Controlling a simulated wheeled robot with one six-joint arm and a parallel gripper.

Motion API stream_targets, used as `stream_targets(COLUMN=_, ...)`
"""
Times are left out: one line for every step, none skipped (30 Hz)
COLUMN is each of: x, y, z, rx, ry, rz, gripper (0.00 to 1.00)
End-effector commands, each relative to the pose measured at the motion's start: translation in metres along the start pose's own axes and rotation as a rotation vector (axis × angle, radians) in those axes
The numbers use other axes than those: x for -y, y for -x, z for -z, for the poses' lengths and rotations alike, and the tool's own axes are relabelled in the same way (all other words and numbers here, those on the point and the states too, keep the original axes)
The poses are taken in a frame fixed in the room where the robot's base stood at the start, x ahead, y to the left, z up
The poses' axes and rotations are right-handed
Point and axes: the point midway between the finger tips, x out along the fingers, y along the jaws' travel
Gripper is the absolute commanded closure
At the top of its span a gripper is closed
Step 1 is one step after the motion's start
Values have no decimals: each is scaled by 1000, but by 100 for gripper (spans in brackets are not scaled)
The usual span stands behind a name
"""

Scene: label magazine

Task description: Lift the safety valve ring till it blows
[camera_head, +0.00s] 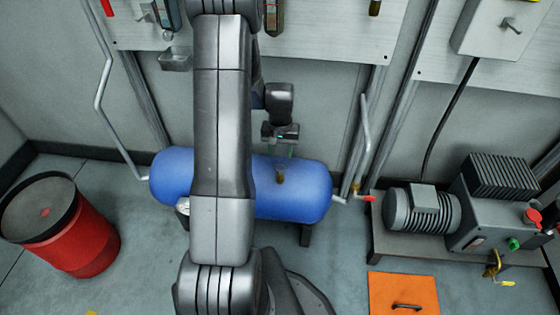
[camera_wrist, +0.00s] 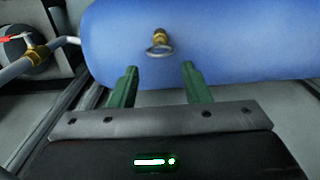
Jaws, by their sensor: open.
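A blue horizontal tank (camera_head: 300,190) stands low against the wall in the head view, partly hidden by my arm. On top of it is a small brass safety valve (camera_head: 280,176). In the wrist view the brass valve (camera_wrist: 159,37) shows on the blue tank (camera_wrist: 240,35), with its metal ring (camera_wrist: 159,51) hanging at its base. My gripper (camera_wrist: 159,78) has two green fingers, set apart with nothing between them. The ring is just beyond the fingertips, roughly centred between them and not touched. In the head view my gripper (camera_head: 284,150) is above the tank near the valve.
A pipe with a brass fitting and red handle (camera_head: 367,197) leaves the tank's right end. A motor and pump unit (camera_head: 430,208) stands to the right, an orange hatch (camera_head: 402,293) in front of it. A red drum (camera_head: 80,245) stands at the left.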

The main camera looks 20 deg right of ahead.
Motion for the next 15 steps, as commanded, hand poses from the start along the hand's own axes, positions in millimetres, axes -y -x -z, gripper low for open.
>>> stream_targets(x=0, y=-12, z=-1, rx=3, ry=0, rz=0, gripper=57)
stream_targets(x=0, y=-17, z=-1, rx=3, ry=0, rz=0, gripper=57)
stream_targets(x=0, y=-22, z=-1, rx=3, ry=0, rz=0, gripper=57)
stream_targets(x=0, y=-26, z=-1, rx=2, ry=0, rz=0, gripper=57)
stream_targets(x=0, y=-29, z=0, rx=2, ry=0, rz=0, gripper=57)
stream_targets(x=0, y=-32, z=0, rx=1, ry=0, rz=0, gripper=57)
stream_targets(x=0, y=-35, z=0, rx=1, ry=0, rz=0, gripper=57)
stream_targets(x=0, y=-36, z=0, rx=1, ry=0, rz=0, gripper=57)
stream_targets(x=0, y=-38, z=0, rx=1, ry=0, rz=0, gripper=57)
stream_targets(x=0, y=-39, z=0, rx=0, ry=0, rz=0, gripper=57)
stream_targets(x=0, y=-40, z=0, rx=0, ry=0, rz=0, gripper=57)
stream_targets(x=0, y=-40, z=0, rx=0, ry=0, rz=0, gripper=57)
stream_targets(x=0, y=-40, z=0, rx=0, ry=0, rz=0, gripper=57)
stream_targets(x=0, y=-40, z=0, rx=0, ry=0, rz=0, gripper=57)
stream_targets(x=0, y=-40, z=0, rx=-1, ry=0, rz=0, gripper=57)
